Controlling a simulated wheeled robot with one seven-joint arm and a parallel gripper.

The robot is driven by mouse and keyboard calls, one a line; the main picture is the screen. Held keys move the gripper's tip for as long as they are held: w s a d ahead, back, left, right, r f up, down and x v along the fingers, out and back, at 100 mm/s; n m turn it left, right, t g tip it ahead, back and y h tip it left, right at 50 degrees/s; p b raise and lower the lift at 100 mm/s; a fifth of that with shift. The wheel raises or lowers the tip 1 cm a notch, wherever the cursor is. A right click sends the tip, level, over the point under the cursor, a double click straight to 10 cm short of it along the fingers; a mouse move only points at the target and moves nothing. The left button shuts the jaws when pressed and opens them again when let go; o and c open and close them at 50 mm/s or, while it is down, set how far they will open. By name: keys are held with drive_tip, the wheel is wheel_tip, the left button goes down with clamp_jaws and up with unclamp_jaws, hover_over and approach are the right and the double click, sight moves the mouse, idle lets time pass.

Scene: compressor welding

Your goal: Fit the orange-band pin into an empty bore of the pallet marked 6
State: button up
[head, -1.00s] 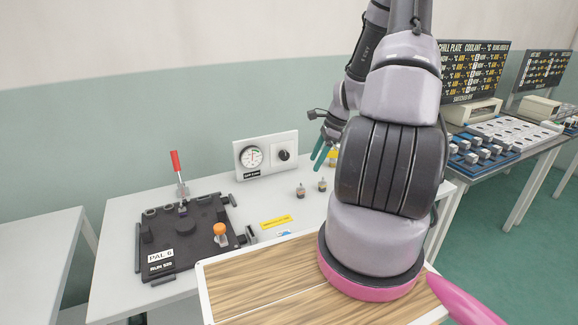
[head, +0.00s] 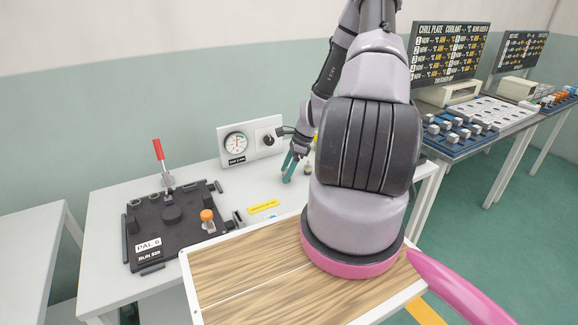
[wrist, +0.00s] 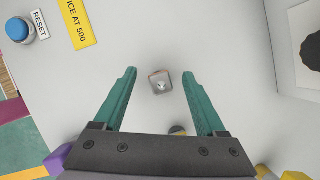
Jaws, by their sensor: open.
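The black pallet (head: 175,238) labelled PAL 6 lies at the left of the grey bench in the head view. Its bores are too small to make out. My gripper (wrist: 159,74) is open and empty, with teal fingers pointing down over the bench; it also shows in the head view (head: 289,167). In the wrist view a small metal-topped pin (wrist: 160,83) stands between the fingers, apart from both. A brownish-orange edge shows on it, but I cannot be sure of its band. A second, yellow-and-dark part (wrist: 178,130) is partly hidden by my gripper body.
The pallet carries a red-handled clamp (head: 159,152) and an orange knob (head: 207,216). A gauge panel (head: 250,141) stands at the bench back. A blue reset button (wrist: 18,29) and yellow label (wrist: 80,22) lie left of my gripper. A wooden-topped surface (head: 235,275) is in front.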

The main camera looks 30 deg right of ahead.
clamp_jaws()
idle(0.4)
idle(1.3)
idle(0.3)
drive_tip(key=shift+r, duration=0.4)
idle(1.5)
drive_tip(key=shift+r, duration=1.8)
